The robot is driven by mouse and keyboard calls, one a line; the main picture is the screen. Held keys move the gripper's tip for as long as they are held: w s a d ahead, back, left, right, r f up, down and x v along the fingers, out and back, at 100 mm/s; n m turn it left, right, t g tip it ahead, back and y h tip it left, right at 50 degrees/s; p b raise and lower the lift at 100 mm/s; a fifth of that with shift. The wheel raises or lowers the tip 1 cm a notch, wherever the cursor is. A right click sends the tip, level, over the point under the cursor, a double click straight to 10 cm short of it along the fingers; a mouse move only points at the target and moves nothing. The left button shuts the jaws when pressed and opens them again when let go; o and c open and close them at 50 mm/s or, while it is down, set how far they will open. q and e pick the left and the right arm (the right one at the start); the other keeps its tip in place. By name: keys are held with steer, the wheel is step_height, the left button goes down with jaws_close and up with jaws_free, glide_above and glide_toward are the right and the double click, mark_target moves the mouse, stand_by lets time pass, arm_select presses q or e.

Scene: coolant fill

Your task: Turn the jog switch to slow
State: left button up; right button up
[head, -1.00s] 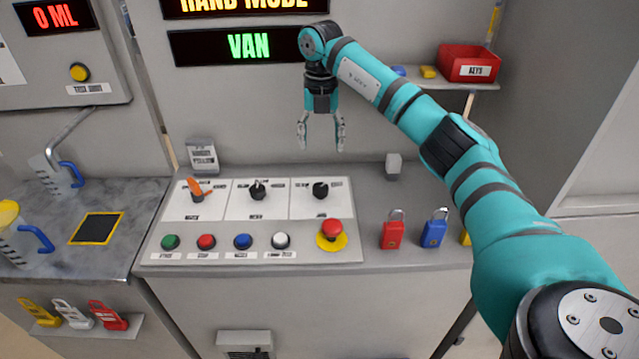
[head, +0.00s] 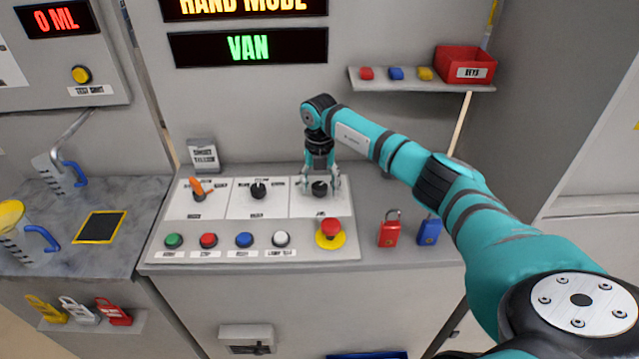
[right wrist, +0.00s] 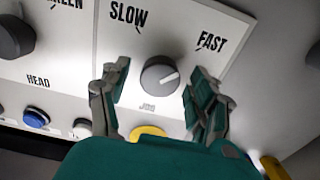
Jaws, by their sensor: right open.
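The jog switch (head: 319,187) is a round black knob on the right white plate of the control panel. In the right wrist view the knob (right wrist: 160,76) has a white pointer line aimed up and right, toward the FAST label (right wrist: 211,41). The SLOW label (right wrist: 128,14) is up and left of it. My right gripper (head: 320,186) is open, with one finger on each side of the knob. In the right wrist view there are gaps between the fingers (right wrist: 158,88) and the knob. My left gripper is not in view.
Left of the jog switch are a black knob (head: 258,190) and an orange-handled switch (head: 200,189). In front are several push buttons and a red emergency stop (head: 330,230). A red padlock (head: 389,231) and a blue padlock (head: 429,231) stand to the right.

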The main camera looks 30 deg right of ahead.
steer(key=c, duration=1.2)
